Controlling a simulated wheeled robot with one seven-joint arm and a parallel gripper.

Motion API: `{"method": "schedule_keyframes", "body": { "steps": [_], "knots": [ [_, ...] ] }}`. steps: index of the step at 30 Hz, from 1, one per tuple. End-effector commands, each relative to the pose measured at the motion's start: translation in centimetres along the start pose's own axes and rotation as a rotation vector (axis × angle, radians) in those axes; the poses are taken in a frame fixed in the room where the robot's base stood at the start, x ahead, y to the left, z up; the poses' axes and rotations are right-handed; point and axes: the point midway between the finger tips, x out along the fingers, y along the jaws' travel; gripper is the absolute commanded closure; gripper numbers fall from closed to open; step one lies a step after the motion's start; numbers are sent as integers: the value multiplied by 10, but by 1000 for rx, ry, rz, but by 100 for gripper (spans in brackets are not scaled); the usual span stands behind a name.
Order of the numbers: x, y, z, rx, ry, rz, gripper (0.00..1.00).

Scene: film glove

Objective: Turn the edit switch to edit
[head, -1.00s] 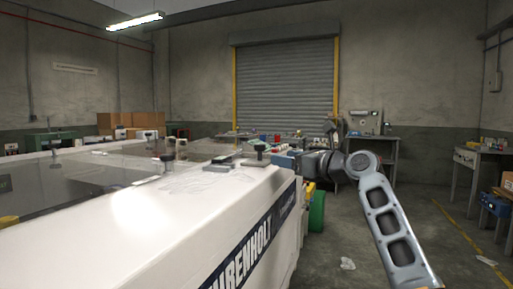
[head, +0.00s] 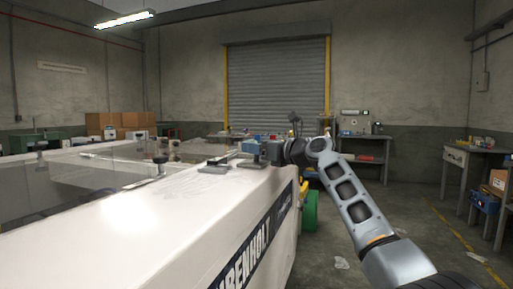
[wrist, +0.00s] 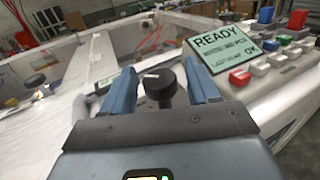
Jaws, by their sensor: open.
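My gripper (wrist: 159,66) is open in the wrist view, its two blue fingers reaching forward. A black round knob (wrist: 160,82) shows between the fingers, with a gap visible on each side. I cannot read a label on it, so I cannot tell whether it is the edit switch or which way it is set. In the head view my gripper (head: 264,150) is at the far right end of the white machine (head: 180,215), over its top edge. The knob is hard to make out there against the gripper.
In the wrist view a display panel (wrist: 222,47) reading "READY" and "OK" stands right of the fingers. Several red, white, green and blue buttons (wrist: 282,57) lie beyond it. In the head view, open floor (head: 345,235) lies right of the machine.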

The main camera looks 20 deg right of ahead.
Motion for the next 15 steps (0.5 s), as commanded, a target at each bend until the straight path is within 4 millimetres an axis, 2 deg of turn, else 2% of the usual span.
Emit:
{"method": "schedule_keyframes", "body": {
  "steps": [11,15],
  "knots": [
    [5,0,0,0,0,0,40],
    [4,0,0,0,0,0,53]
  ]
}}
